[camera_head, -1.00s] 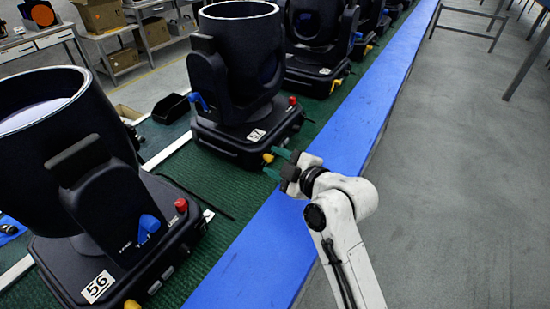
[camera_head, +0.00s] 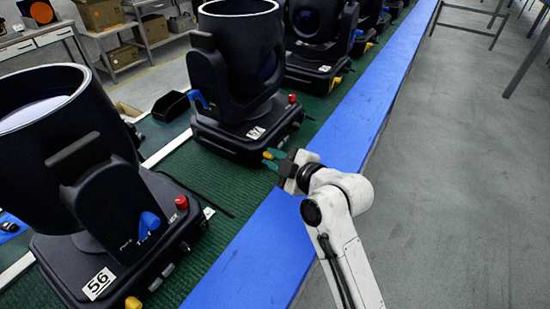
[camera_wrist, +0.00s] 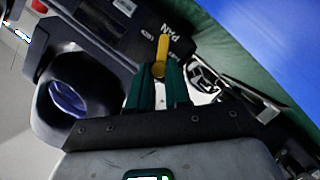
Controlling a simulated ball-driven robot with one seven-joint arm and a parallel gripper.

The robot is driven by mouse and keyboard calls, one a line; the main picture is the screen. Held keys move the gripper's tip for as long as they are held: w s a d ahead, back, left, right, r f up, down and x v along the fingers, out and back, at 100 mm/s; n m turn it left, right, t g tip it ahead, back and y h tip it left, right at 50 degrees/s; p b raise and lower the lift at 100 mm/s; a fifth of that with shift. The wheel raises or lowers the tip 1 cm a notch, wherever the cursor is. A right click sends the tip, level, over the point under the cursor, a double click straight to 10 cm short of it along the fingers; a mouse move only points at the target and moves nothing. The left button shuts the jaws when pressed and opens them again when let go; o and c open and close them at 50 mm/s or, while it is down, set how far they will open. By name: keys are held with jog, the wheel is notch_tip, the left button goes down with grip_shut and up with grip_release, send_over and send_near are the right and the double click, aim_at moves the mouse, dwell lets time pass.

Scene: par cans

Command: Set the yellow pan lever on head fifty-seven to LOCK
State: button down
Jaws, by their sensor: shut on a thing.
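Head fifty-seven (camera_head: 228,136) is the black moving head in the middle of the head view, with a white number plate (camera_head: 256,133) on its base. Its yellow pan lever (camera_head: 268,155) sticks out at the base's near right corner. In the wrist view the yellow lever (camera_wrist: 161,52) points up the picture from between my green fingertips, beside the word PAN (camera_wrist: 180,33). My gripper (camera_head: 272,160) is shut on the lever, and it also shows in the wrist view (camera_wrist: 160,84). The fingers hide the lever's lower part. I cannot read a LOCK mark.
Head fifty-six (camera_head: 120,240) stands nearer at the left, with a blue lever (camera_head: 149,222) and a red knob (camera_head: 182,202). More heads (camera_head: 318,50) stand in a row behind. A blue strip (camera_head: 345,145) edges the green bench mat; the grey floor at the right is open.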

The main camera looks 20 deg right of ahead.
jog(key=shift+w+d+r+m+g+y+p, duration=0.3)
jog(key=shift+d+r+m+g+p, duration=0.1)
jog(key=shift+m+p, duration=0.45)
jog(key=shift+w+d+r+m+g+y+p, duration=0.15)
jog(key=shift+d+m+g+y+p, duration=0.15)
jog(key=shift+m, duration=0.35)
jog(key=shift+w+d+f+m+g+y+p, duration=0.1)
jog(key=shift+w+d+m+g+y+p, duration=0.1)
jog(key=shift+m+g+y, duration=0.3)
jog(key=shift+w+d+m+g+y, duration=0.2)
jog(key=shift+d+m+g, duration=0.05)
jog(key=shift+m, duration=0.35)
jog(key=shift+w+d+m+g+y, duration=0.15)
jog(key=shift+d+m+g+y, duration=0.1)
jog(key=shift+m, duration=0.35)
jog(key=shift+w+d+f+m+g+y, duration=0.2)
jog(key=shift+m+y, duration=0.1)
jog(key=shift+m, duration=0.15)
jog(key=shift+w+d+f+m+g+y, duration=0.1)
jog(key=shift+d+m+y, duration=0.15)
jog(key=shift+m, duration=0.2)
jog(key=c, duration=1.1)
grip_release()
jog(key=shift+o, duration=0.2)
